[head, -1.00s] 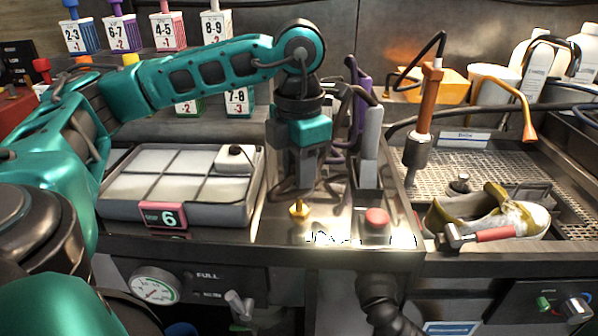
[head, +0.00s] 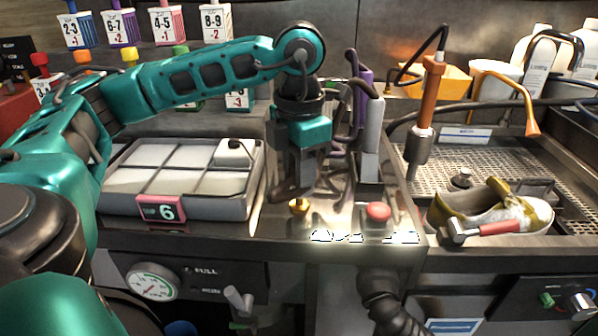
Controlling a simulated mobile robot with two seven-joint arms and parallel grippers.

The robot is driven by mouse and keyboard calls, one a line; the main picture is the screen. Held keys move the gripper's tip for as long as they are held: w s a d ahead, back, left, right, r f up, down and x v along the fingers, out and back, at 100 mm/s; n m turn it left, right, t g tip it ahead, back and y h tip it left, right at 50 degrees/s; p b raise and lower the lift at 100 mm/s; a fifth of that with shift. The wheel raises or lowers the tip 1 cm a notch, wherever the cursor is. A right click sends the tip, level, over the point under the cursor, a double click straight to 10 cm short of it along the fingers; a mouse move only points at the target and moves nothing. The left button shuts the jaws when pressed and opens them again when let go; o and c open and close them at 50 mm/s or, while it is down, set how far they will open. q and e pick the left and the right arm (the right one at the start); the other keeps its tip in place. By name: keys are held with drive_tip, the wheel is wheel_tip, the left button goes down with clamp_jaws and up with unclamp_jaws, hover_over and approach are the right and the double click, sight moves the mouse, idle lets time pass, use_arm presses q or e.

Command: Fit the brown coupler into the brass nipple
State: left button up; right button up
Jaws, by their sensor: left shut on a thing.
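The brass nipple (head: 299,207) stands upright on the steel bench top near its front edge, left of a red button. My left gripper (head: 297,180) points down just behind and above the nipple, and its fingers are shut. A dark brownish shape shows at the fingertips; it appears to be the brown coupler (head: 287,192), mostly hidden by the gripper and in shadow. I cannot tell whether it touches the nipple. My right gripper is not in view.
A grey compartment tray (head: 240,207) lies to the left. The red button (head: 378,212) is close on the right. Purple hoses (head: 360,100) and a grey post (head: 372,140) stand behind. A sneaker (head: 495,208) and a red-handled tool (head: 490,229) are at the right sink.

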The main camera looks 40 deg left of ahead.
use_arm(q)
drive_tip(key=shift+f+b, duration=0.8)
drive_tip(key=shift+f, duration=0.2)
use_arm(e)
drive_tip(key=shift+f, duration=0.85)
use_arm(q)
drive_tip(key=o, duration=1.1)
drive_tip(key=shift+c, duration=0.2)
drive_tip(key=shift+r, duration=0.7)
wheel_tip(320, 180, up, 11)
drive_tip(key=p, duration=0.4)
drive_tip(key=shift+f, duration=0.1)
drive_tip(key=shift+r, duration=0.4)
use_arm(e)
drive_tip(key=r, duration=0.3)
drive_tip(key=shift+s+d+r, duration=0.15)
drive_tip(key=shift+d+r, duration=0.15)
